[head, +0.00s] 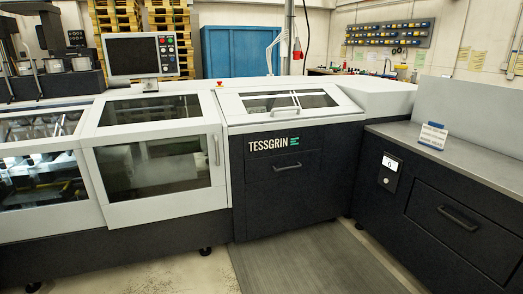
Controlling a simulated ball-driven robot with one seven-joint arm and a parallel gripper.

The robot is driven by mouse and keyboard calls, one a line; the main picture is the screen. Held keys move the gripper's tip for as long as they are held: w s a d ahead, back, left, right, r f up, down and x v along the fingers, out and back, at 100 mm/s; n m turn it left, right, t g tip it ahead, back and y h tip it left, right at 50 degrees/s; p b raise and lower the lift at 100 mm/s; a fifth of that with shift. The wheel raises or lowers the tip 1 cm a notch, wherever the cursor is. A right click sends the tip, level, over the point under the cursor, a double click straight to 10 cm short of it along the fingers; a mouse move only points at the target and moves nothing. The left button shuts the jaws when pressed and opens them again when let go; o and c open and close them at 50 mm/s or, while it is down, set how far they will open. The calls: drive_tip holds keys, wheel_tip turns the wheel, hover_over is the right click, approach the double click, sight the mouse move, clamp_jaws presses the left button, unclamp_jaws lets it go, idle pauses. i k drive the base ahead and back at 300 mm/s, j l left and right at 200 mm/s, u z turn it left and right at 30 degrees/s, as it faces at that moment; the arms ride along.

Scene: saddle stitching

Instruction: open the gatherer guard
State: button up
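A long white and dark grey machine runs across the head view. No label marks which of its covers is the gatherer guard. A white-framed guard (155,150) with two dark windows stands left of centre and looks shut. A vertical handle (217,150) is on its right edge. Further left is another white-framed windowed cover (40,150), cut off by the picture edge, with machine parts visible behind its panes. A lower windowed lid (290,102) with a bar handle lies shut above the TESSGRIN panel (275,143). My gripper is not in view.
A monitor with a button panel (140,57) stands on top of the machine, near a red stop button (219,84). A dark cabinet with a grey top (460,150) and a drawer handle (458,218) juts forward at right. A grey floor mat (310,262) lies clear in front.

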sight(257, 105)
drive_tip(key=i, duration=1.95)
drive_tip(key=i+u, duration=0.15)
drive_tip(key=i, duration=0.4)
drive_tip(key=i+l+u, duration=0.1)
drive_tip(key=i, duration=0.4)
drive_tip(key=i+l+u, duration=0.15)
drive_tip(key=i, duration=0.35)
drive_tip(key=u, duration=0.15)
drive_tip(key=i+l, duration=0.05)
drive_tip(key=l, duration=0.05)
